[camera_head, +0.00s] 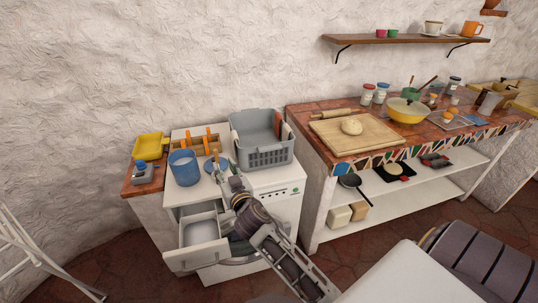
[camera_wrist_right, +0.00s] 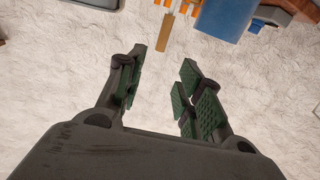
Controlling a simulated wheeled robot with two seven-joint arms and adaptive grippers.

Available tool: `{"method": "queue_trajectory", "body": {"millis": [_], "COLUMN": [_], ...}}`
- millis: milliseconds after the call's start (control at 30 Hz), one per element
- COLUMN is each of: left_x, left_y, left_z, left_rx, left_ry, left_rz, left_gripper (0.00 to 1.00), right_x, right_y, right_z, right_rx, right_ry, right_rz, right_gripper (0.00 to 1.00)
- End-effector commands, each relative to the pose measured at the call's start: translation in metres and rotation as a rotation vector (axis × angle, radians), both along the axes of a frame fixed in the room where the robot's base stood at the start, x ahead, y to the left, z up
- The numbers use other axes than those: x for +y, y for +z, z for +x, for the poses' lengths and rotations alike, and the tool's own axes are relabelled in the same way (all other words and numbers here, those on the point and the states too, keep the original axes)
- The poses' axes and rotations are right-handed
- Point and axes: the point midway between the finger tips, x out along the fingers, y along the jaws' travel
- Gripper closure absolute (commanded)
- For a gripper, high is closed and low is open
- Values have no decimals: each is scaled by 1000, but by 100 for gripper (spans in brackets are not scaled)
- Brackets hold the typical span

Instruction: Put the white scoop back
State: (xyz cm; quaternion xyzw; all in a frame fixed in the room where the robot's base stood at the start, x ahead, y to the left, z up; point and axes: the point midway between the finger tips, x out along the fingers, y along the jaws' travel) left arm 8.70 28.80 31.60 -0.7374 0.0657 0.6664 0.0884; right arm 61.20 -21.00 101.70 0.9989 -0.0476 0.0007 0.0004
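I cannot clearly make out a white scoop in either view. My right gripper (camera_head: 221,168) is over the white washing machine top, just right of the blue bucket (camera_head: 185,167). In the right wrist view its two fingers (camera_wrist_right: 163,72) are apart with nothing between them. A thin wooden stick (camera_wrist_right: 168,32) and the blue bucket (camera_wrist_right: 226,17) show beyond the fingertips. Below the gripper, the machine's white drawer (camera_head: 197,256) is pulled open, with pale compartments inside. My left gripper is out of view.
A grey basket (camera_head: 263,157) stands right of the gripper, and a wooden rack with orange handles (camera_head: 196,146) is behind. A yellow container (camera_head: 149,147) stands at left. The mosaic counter (camera_head: 345,153) holds a board with dough and a yellow pot (camera_head: 407,113).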

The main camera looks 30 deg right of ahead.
Motion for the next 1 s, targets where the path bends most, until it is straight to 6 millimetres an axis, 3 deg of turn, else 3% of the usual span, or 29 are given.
{"method": "queue_trajectory", "body": {"millis": [267,367,467,767,1000], "left_x": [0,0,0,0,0], "left_y": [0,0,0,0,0], "left_z": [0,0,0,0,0], "left_rx": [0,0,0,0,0], "left_ry": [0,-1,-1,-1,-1], "left_rz": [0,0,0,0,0], "left_gripper": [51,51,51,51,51], "right_x": [0,2,3,5,1], "right_y": [-8,-28,-61,-212,-334], "right_z": [1,3,4,-10,-51], "right_rx": [14,47,102,350,554], "right_ry": [3,9,20,70,110], "right_rz": [-4,-11,-24,-75,-105], "right_gripper": [64,64,64,64,64]}}
